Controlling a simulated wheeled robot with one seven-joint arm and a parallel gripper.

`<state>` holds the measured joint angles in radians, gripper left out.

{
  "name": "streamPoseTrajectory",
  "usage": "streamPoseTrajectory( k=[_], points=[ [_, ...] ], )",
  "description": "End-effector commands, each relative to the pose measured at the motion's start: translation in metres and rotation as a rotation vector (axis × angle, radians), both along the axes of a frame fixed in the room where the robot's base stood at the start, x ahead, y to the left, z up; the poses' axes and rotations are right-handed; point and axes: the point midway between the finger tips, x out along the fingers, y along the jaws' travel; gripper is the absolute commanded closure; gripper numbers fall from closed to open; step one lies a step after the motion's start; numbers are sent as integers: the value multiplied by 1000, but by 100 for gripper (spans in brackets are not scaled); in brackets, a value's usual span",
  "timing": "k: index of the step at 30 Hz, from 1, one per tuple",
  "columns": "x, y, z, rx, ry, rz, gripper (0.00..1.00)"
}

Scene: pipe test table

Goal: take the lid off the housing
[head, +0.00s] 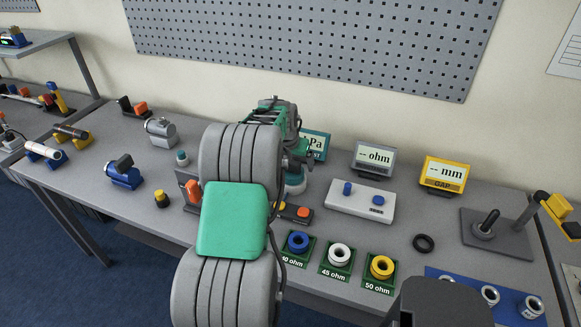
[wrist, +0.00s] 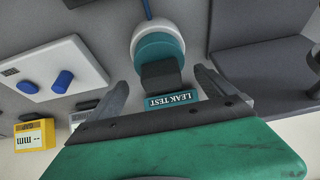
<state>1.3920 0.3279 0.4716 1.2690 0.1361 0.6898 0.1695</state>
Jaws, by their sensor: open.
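In the wrist view a round white body, which looks like the housing (wrist: 147,23), stands on the table with a teal round cap on it, which looks like the lid (wrist: 158,46). A dark block-shaped grip (wrist: 162,76) stands up from the lid. My gripper (wrist: 161,80) is open, with one finger to each side of the dark grip in the picture; I cannot see contact. In the head view my arm covers most of this spot, and only part of the housing (head: 294,187) shows below my gripper (head: 298,160).
A LEAK TEST sign (wrist: 170,100) is close by the grip. A white box with blue knobs (head: 360,201) stands to the right in the head view, with ohm (head: 374,158) and mm (head: 444,174) displays behind. Coloured rings (head: 339,256) lie in front.

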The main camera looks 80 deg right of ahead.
Motion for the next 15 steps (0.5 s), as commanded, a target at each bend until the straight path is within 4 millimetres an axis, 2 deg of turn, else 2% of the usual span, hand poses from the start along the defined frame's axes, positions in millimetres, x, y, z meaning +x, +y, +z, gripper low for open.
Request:
streamPoseTrajectory(
  k=[6,13,15],
  points=[
    [2,-10,-33,1,0,3,5],
    [3,-11,-38,0,0,4,5],
    [3,-11,-38,0,0,4,9]
  ],
)
